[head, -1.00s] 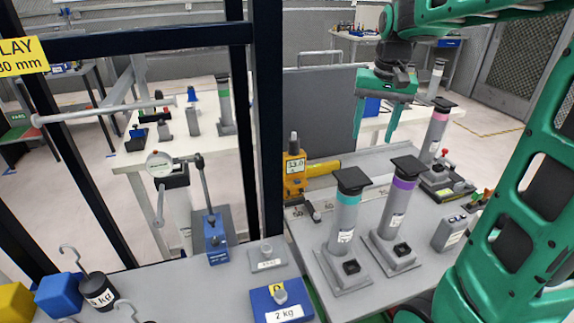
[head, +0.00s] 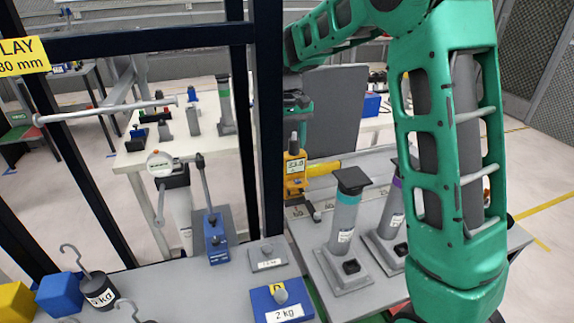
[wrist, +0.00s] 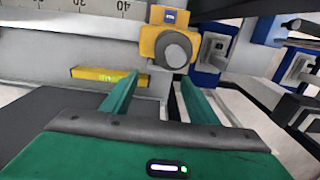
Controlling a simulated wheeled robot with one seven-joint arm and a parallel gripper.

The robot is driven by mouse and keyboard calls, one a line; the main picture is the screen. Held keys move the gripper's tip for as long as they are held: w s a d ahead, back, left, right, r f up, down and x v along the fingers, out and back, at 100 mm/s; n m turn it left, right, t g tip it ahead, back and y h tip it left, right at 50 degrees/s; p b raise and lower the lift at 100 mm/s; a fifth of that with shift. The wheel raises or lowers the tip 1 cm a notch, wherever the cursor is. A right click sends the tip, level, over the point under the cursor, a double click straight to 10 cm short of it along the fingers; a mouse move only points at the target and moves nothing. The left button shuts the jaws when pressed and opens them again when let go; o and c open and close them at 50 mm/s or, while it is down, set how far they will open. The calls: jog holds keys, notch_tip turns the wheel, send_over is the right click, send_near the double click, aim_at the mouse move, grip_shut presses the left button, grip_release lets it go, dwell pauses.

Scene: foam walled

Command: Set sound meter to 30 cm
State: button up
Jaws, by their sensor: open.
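The sound meter (head: 295,172) is a yellow upright device with a small lit display and a dark grey top, standing at the left end of the grey bench behind the black post. Its display digits are too small to read surely. In the wrist view a yellow body with a round grey knob (wrist: 175,48) lies just ahead of the fingertips, probably the meter seen from above. My gripper (wrist: 158,80) is open, its two green fingers apart with nothing between them. In the head view my gripper (head: 298,108) is above the meter, partly hidden by the post.
A ruler scale (wrist: 75,10) with 30 and 40 marks runs left of the knob. A yellow bar (wrist: 110,76) lies below it. Two grey tubes, one teal-banded (head: 346,210), stand right of the meter. The black frame post (head: 268,120) stands close by.

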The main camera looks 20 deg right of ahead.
jog(key=shift+f, duration=2.7)
jog(key=shift+c, duration=0.2)
